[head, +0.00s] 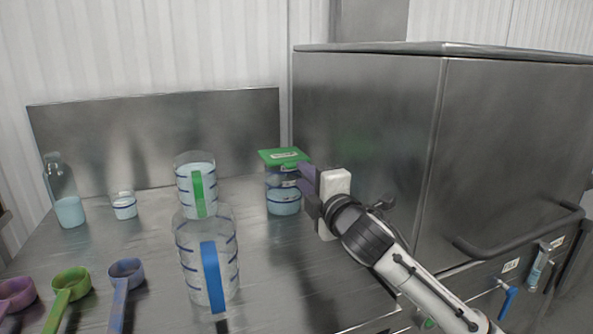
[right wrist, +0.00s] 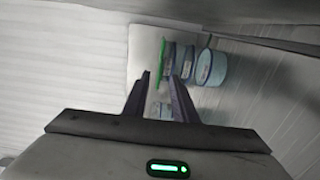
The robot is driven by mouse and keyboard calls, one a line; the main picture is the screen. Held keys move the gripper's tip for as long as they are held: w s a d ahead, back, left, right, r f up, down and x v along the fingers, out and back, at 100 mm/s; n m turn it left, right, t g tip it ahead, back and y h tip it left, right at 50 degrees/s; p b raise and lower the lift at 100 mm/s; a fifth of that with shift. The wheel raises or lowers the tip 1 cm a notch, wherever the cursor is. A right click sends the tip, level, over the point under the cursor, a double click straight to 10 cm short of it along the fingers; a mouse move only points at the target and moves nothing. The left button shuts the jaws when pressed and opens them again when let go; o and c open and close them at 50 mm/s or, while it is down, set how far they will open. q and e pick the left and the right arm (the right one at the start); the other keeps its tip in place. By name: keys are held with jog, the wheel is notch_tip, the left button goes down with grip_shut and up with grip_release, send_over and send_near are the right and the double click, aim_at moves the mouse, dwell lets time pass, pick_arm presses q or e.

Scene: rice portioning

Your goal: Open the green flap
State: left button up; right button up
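The green flap (head: 284,155) is the flat lid on top of a clear container (head: 283,202) with blue bands, near the back of the steel counter. It lies level and looks shut. In the right wrist view the flap (right wrist: 163,53) shows as a thin green edge, with the container (right wrist: 187,64) turned on its side. My right gripper (head: 306,188) is just right of the container, its fingers pointing at it. In the right wrist view the fingers (right wrist: 160,84) are apart with nothing held between them. I cannot tell whether they touch the container. My left gripper is not in view.
A clear pitcher (head: 188,255) with a blue strip and a cup (head: 183,182) with a green strip stand left of the container. Purple, green (head: 72,283) and blue scoops lie front left. A large steel cabinet (head: 365,120) stands close on the right.

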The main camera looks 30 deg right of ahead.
aim_at(295, 167)
jog(key=x, duration=0.4)
jog(key=shift+w, duration=0.4)
grip_shut()
dwell(1.1)
